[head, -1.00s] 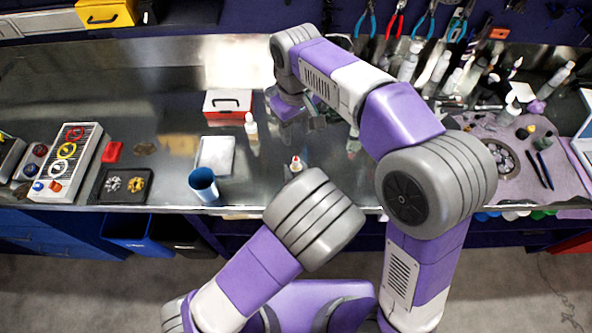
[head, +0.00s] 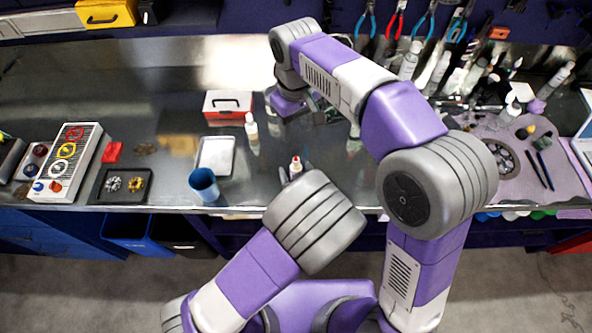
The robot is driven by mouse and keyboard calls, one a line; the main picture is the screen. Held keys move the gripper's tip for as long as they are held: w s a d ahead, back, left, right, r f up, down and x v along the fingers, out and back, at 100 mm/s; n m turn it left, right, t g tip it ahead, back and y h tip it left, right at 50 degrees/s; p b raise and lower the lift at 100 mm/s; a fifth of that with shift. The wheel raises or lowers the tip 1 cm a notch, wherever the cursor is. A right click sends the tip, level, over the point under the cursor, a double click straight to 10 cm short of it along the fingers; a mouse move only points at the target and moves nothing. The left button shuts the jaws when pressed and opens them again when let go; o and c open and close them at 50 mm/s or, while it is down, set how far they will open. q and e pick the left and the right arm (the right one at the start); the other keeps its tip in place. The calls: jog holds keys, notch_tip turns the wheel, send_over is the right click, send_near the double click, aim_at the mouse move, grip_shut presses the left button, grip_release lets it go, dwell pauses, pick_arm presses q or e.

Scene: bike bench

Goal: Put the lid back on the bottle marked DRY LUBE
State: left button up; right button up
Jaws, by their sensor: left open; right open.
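A small white bottle with a red tip (head: 296,164) stands near the front edge of the bench. Another small white bottle (head: 251,127) stands farther back, beside the red and white box. I cannot read a label on either, so I cannot tell which is marked DRY LUBE. I cannot make out a loose lid. My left gripper (head: 295,172) is open at the red-tipped bottle, mostly hidden by my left arm; I cannot tell whether it touches the bottle. My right gripper (head: 322,110) is open farther back, partly hidden by its own arm, with nothing visibly held.
A blue cup (head: 204,185) and a pale tray (head: 215,155) stand left of the red-tipped bottle. The red and white box (head: 228,104) is behind them. Several bottles and tools crowd the right rear. The bench's left rear is clear.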

pick_arm(q)
jog(key=p+v, duration=0.1)
jog(key=v, duration=0.6)
jog(key=shift+s, duration=0.1)
dwell(0.4)
